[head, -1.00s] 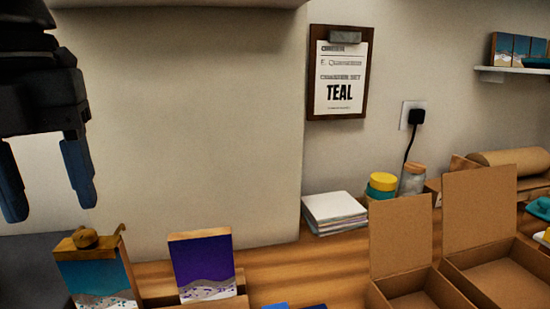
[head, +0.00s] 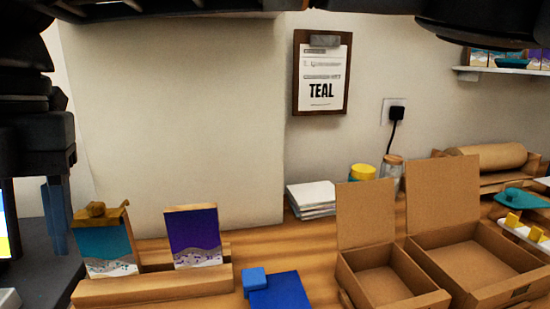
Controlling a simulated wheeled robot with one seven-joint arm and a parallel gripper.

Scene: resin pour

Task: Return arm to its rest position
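My gripper (head: 52,215) hangs at the left edge of the head view, pointing down. One blue-grey finger shows clearly; the other is hidden or out of frame, so its opening cannot be told. Nothing is seen held in the visible part. More of my dark arm crosses the top right of the view. A teal and grey resin panel (head: 107,245) with a wooden piece on its top edge stands just right of the gripper, apart from it. A purple and grey panel (head: 193,236) stands beside it in a wooden rack (head: 160,287).
Two open cardboard boxes, a smaller one (head: 381,275) and a larger one (head: 468,265), stand on the right. A blue flat item (head: 277,292) lies at the front. White paper (head: 312,196), a yellow-lidded jar (head: 362,172) and a clipboard reading TEAL (head: 321,80) are behind.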

